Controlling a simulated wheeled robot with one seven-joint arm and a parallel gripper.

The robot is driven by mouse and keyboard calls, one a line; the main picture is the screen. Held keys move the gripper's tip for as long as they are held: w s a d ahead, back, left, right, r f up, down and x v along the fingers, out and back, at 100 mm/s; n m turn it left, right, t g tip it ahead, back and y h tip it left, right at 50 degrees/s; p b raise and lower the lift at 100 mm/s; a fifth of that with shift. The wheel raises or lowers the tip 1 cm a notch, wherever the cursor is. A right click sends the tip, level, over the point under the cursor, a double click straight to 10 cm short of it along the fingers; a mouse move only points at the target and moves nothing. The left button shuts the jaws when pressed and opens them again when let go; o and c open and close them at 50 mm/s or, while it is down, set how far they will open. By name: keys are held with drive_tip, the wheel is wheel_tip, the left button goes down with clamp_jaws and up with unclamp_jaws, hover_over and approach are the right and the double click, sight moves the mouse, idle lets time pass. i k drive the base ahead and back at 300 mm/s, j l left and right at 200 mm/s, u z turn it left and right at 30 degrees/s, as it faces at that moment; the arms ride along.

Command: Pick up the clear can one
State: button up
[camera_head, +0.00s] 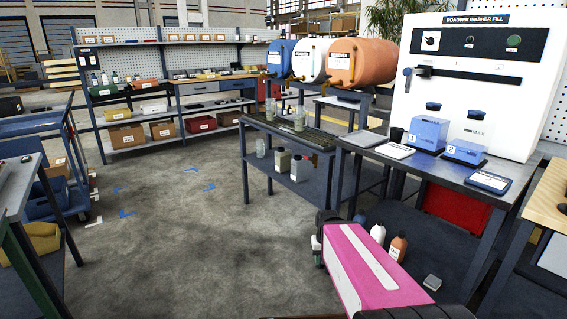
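Several clear containers are in view, and I cannot tell for sure which is can one. On the washer bench, a dark-capped container (429,128) marked "1" looks blue. Beside it, a clear container (478,130) with a dark cap and "MAX" on it stands on a blue base marked "2". Smaller clear cans (299,121) stand on the dark rack under the barrels, and another (260,147) is on the shelf below. My pink arm reaches in from the bottom. My gripper (318,242), at its far end, is small, partly hidden and apart from all these containers.
The washer bench (456,179) holds a white panel machine (478,70) and flat cards. Blue, white and orange barrels (362,62) lie above the rack (315,140). Bottles (378,233) stand low beside my arm. The floor (170,240) to the left is clear.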

sight(299, 165)
drive_tip(key=z, duration=0.3)
drive_tip(key=i+j+z, duration=0.1)
drive_tip(key=j+z, duration=0.15)
drive_tip(key=i+j+z, duration=0.2)
drive_tip(key=j, duration=0.15)
drive_tip(key=j+z, duration=0.25)
drive_tip(key=i+j, duration=0.15)
drive_tip(key=j, duration=0.25)
drive_tip(key=i+j+z, duration=0.1)
drive_tip(key=j, duration=0.35)
drive_tip(key=i+j, duration=0.15)
drive_tip(key=j, duration=0.3)
drive_tip(key=i+j+z, duration=0.1)
drive_tip(key=j, duration=0.3)
drive_tip(key=i, duration=0.2)
